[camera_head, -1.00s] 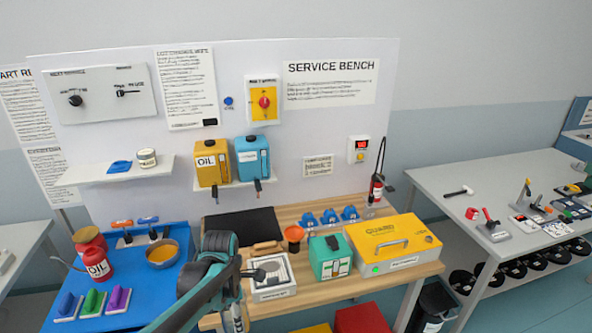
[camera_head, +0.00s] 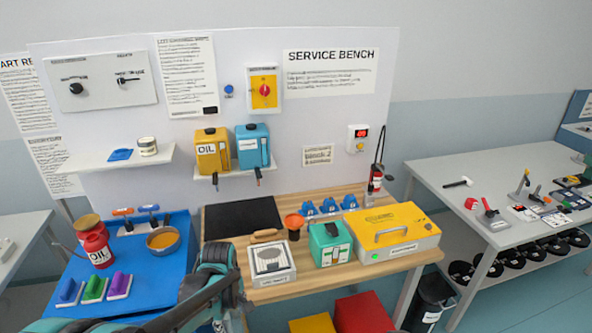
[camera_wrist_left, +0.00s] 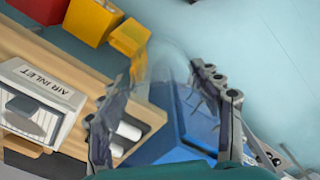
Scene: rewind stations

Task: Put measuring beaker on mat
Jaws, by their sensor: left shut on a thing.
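In the left wrist view, my left gripper (camera_wrist_left: 165,105) is shut on a clear, see-through vessel (camera_wrist_left: 168,65), which I take for the measuring beaker. It shows only as a faint outline between the fingers, and its edges are hard to make out. The floor and a yellow bin show through or behind it. In the head view my left arm crosses the bottom, but its gripper and the beaker cannot be made out. A flat black mat (camera_head: 243,218) lies bare at the back left of the wooden bench. My right gripper is in neither current view.
A white air inlet box (camera_head: 269,262), an orange funnel (camera_head: 294,222), a green case (camera_head: 330,243) and a yellow case (camera_head: 393,232) crowd the bench right of and in front of the mat. Above hang yellow (camera_head: 212,150) and blue (camera_head: 252,146) canisters. A blue-topped table (camera_head: 150,275) adjoins the left.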

